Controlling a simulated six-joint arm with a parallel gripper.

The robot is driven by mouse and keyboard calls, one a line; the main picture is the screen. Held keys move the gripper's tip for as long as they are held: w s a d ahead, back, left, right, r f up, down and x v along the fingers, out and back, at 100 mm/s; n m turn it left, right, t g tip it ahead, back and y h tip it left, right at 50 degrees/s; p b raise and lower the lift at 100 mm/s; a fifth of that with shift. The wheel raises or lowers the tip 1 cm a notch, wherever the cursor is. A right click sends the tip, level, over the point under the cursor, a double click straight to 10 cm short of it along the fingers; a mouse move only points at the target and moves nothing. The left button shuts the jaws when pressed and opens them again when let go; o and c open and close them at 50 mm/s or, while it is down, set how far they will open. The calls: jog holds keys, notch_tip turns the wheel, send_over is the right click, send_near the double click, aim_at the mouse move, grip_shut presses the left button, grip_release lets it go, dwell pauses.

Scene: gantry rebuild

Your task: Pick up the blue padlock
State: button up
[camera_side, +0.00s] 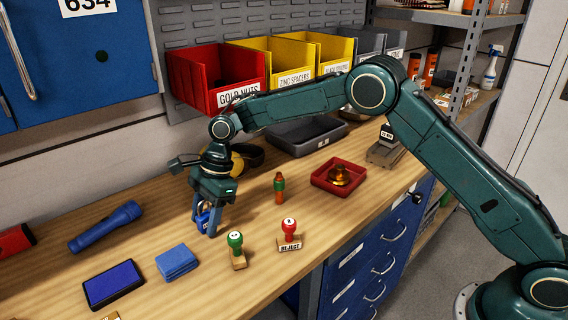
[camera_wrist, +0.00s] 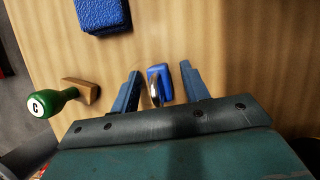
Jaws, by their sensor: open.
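The blue padlock (camera_wrist: 166,84) lies between the two fingers of my gripper (camera_wrist: 159,82) in the wrist view, with its metal shackle showing. A gap shows between the padlock and the right finger; the left finger is also apart from it. In the side view the padlock (camera_side: 203,217) shows between the fingers of my gripper (camera_side: 207,222), partly hidden by them. The fingers point down and reach close to the wooden bench. My gripper is open.
A green-handled stamp (camera_side: 236,248) and a red-handled stamp (camera_side: 289,235) stand in front and to the right. A small orange-green bottle (camera_side: 279,188) stands right.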

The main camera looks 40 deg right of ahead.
aim_at(206, 217)
dwell(0.3)
grip_shut()
jog(key=shift+r, duration=0.2)
notch_tip(206, 217, up, 12)
jog(key=shift+f, duration=0.1)
jog(key=s, duration=1.8)
dwell(0.9)
dwell(0.5)
